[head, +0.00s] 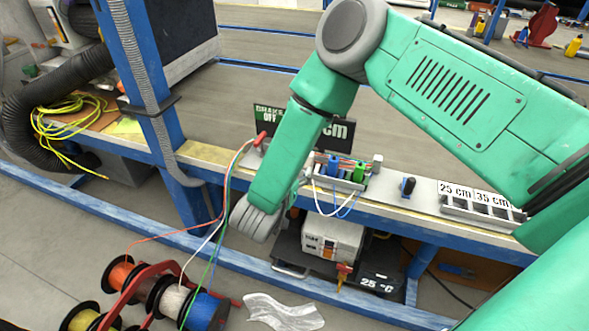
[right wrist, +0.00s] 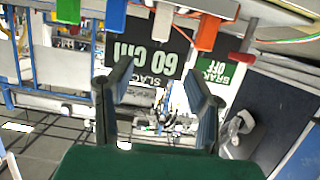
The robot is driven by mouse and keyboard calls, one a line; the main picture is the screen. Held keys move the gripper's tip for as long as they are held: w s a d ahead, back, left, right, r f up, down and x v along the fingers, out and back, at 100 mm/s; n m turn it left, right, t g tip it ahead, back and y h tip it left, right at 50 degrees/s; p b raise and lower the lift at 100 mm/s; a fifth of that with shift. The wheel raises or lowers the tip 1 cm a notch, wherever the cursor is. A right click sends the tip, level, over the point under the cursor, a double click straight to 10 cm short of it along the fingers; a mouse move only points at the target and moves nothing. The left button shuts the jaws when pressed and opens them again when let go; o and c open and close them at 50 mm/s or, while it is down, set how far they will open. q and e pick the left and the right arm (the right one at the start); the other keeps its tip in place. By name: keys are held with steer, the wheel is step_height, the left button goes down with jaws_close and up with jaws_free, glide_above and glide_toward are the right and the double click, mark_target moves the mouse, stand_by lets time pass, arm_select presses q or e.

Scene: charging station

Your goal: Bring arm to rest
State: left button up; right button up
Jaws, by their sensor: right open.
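My right arm (head: 455,85) is green. It comes in from the right, bends at a grey elbow joint and reaches down to a grey wrist (head: 256,218) in front of the bench edge. The right gripper's fingers cannot be made out in the head view. In the right wrist view, the right gripper (right wrist: 158,72) is open, with nothing between its two dark-padded fingers. A black slack sign (right wrist: 150,55) shows upside down beyond the fingers. My left gripper is not in view.
The bench (head: 400,137) holds blue and green connectors (head: 346,171) with thin wires and a black-handled switch (head: 407,186). Cable spools on a red rack (head: 165,297) stand at lower left, their wires running up to the bench near my wrist. A blue post (head: 160,110) stands left.

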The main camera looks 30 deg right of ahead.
steer(key=s+a+f+n+y+p, duration=0.3)
steer(key=s+f+n+y+p, duration=0.3)
steer(key=s+y, duration=0.25)
steer(key=s+d+n+g+y+p, duration=0.1)
steer(key=s+g, duration=0.7)
steer(key=s, duration=1.6)
steer(key=d+n+y, duration=0.1)
steer(key=n+y, duration=0.1)
steer(key=n, duration=0.1)
steer(key=shift+d+r+n+g+p, duration=0.3)
steer(key=shift+d+r+n+p, duration=0.05)
steer(key=shift+n, duration=0.05)
steer(key=shift+w, duration=0.1)
steer(key=shift+c, duration=1.3)
